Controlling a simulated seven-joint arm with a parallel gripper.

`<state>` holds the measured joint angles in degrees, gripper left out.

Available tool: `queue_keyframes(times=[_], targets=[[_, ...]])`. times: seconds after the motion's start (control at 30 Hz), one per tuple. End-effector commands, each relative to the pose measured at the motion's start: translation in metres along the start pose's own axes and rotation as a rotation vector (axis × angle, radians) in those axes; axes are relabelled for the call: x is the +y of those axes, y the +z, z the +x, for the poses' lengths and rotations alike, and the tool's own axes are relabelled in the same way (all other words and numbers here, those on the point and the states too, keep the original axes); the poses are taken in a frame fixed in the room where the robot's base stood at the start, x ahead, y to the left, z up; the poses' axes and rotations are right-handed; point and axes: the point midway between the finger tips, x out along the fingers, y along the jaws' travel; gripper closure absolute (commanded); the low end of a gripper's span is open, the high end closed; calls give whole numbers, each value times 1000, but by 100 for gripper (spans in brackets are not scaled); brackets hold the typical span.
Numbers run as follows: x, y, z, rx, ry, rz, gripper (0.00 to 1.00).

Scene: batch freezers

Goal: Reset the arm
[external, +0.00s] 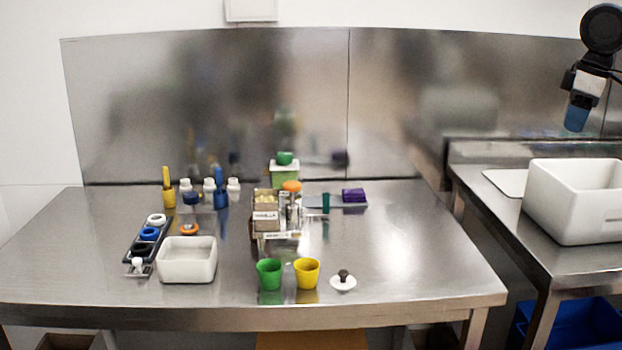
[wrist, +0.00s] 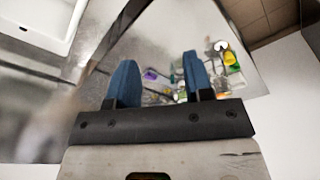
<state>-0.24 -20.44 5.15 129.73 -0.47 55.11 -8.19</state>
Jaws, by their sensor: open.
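My gripper (external: 577,117) hangs at the upper right of the external view, high above the side table and clear of everything. In the wrist view its two blue fingers (wrist: 158,85) stand apart with nothing held between them. My arm comes in from the top right edge of the external view. The steel table (external: 400,270) with the task objects lies well to the left of my gripper.
A large white bin (external: 575,205) stands on the side table below my gripper. The main table holds a white tub (external: 187,262), a green cup (external: 269,274), a yellow cup (external: 307,273) and a white lid (external: 343,282). The table's right front is clear.

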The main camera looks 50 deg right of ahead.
Motion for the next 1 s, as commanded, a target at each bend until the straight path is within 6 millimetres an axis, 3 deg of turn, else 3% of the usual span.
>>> queue_keyframes(times=[0.3,0.6,0.8,1.0], targets=[[-9,79,2,23,5,75,53],[-18,144,14,43,7,142,53],[-21,166,20,49,8,166,53],[-22,171,22,49,8,171,53]])
